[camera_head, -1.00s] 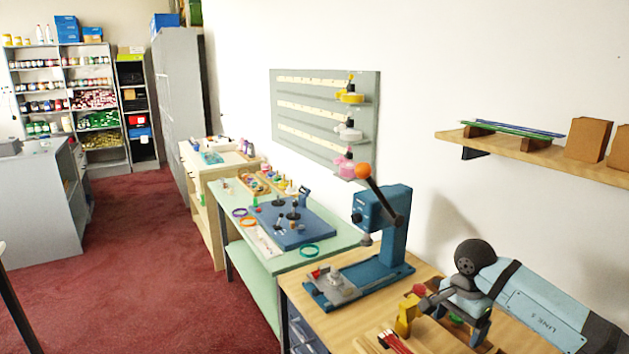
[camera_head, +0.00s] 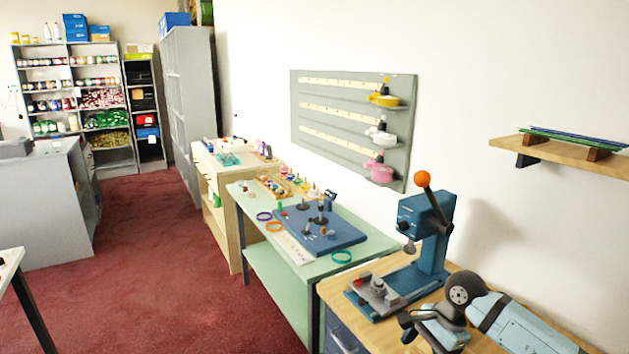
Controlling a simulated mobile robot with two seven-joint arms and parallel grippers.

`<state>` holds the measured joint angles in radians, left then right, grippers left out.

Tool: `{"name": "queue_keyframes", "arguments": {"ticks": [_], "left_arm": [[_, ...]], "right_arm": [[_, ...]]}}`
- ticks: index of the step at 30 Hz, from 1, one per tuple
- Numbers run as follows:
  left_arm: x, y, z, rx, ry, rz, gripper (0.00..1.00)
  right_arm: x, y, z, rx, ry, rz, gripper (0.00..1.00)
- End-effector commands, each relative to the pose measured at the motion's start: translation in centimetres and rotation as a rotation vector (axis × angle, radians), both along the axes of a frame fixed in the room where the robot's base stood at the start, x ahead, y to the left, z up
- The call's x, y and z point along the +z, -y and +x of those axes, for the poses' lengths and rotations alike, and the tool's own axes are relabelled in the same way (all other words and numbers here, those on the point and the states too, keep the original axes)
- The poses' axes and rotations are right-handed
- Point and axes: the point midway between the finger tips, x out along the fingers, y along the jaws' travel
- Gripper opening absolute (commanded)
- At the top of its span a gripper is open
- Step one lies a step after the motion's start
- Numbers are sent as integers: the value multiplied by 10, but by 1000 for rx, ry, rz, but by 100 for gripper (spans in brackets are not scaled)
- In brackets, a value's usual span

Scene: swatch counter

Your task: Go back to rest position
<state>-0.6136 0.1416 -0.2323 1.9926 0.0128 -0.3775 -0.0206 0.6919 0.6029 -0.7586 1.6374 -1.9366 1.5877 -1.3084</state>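My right arm comes in from the lower right, over the wooden bench. Its dark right gripper (camera_head: 412,322) is near the lower edge of the view, just in front of the blue lever press. It is small and partly cut off, so I cannot tell whether its fingers are open or shut. I see nothing clearly held in it. My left arm and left gripper are not in view.
The blue press (camera_head: 425,235) with an orange knob stands on the wooden bench (camera_head: 335,290). A green table (camera_head: 270,270) with a blue board and rings lies beyond. A wall shelf (camera_head: 560,152) is at right. Red carpet (camera_head: 150,270) is open at left.

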Motion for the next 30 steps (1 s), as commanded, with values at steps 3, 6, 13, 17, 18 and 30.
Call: {"name": "queue_keyframes", "arguments": {"ticks": [3, 6, 13, 17, 18, 30], "left_arm": [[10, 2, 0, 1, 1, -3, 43], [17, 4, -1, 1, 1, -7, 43], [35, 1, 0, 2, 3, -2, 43], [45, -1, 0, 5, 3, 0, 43], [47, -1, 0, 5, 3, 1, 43], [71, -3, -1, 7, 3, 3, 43]], "right_arm": [[-9, -55, -33, -109, -112, 272, 88], [-4, -101, -63, -261, -266, 545, 88], [36, -152, -105, -816, -854, 1189, 88], [40, -135, -111, -1200, -1281, 1470, 88], [36, -126, -113, -1324, -1422, 1541, 88], [-97, -32, -228, 1272, 1429, -895, 88]]}}
